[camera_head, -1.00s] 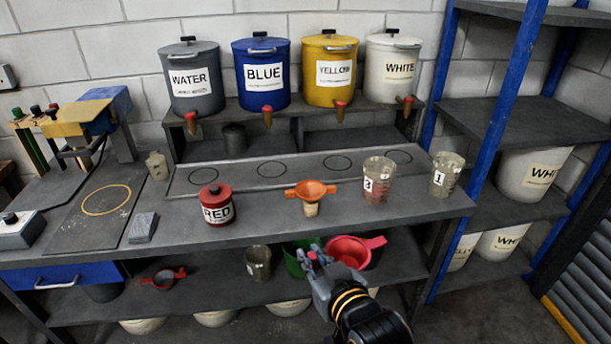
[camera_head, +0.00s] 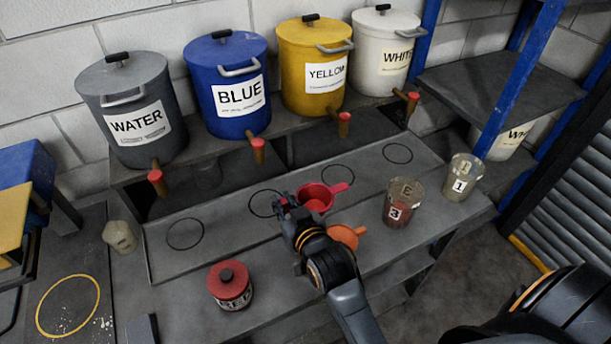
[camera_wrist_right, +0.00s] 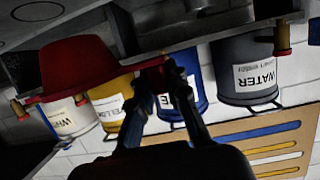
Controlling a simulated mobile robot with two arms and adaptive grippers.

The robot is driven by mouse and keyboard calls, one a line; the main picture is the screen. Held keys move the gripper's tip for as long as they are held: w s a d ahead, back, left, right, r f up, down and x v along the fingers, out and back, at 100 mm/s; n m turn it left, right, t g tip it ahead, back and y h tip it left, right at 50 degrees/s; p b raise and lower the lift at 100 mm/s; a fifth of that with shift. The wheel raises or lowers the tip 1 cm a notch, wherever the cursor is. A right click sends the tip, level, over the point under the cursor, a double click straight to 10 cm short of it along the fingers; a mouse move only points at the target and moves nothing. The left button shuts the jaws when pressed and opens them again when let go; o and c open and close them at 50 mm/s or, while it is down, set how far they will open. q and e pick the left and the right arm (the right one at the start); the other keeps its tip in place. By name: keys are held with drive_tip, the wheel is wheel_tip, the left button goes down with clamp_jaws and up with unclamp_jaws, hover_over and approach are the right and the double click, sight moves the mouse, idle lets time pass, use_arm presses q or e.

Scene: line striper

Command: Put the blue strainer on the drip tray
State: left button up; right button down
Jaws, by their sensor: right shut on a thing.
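No blue strainer shows in these views. My right gripper (camera_head: 284,206) is shut on a red strainer (camera_head: 316,199), with its cup to the right of the fingers. The strainer is over the drip tray (camera_head: 222,246), close to the second and third ring marks from the left; I cannot tell whether it touches the tray. In the right wrist view, which is upside down, the red strainer (camera_wrist_right: 82,62) fills the left side beside the fingers (camera_wrist_right: 178,80). My left gripper is not in view.
An orange funnel (camera_head: 347,235) stands just right of my right wrist, partly hidden. Cup 3 (camera_head: 402,203) and cup 1 (camera_head: 462,177) stand to the right. A red tin (camera_head: 230,286) is at the front. Spigots of the blue bucket (camera_head: 227,85) and its neighbours overhang behind the tray.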

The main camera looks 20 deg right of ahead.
drive_tip(key=shift+w+a+r+p, duration=0.3)
drive_tip(key=shift+r+p, duration=0.1)
drive_tip(key=shift+p, duration=0.25)
drive_tip(key=shift+w+f, duration=0.2)
drive_tip(key=shift+w, duration=0.05)
drive_tip(key=w+f+b, duration=0.8)
drive_tip(key=w, duration=0.1)
drive_tip(key=w+f+b, duration=0.4)
drive_tip(key=f, duration=0.1)
drive_tip(key=shift+w+a+f, duration=0.1)
drive_tip(key=shift+w+a, duration=0.1)
drive_tip(key=shift+a, duration=0.1)
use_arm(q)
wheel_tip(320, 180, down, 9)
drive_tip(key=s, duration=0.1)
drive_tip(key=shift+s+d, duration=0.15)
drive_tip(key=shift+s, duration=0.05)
use_arm(e)
drive_tip(key=c, duration=1.3)
unclamp_jaws()
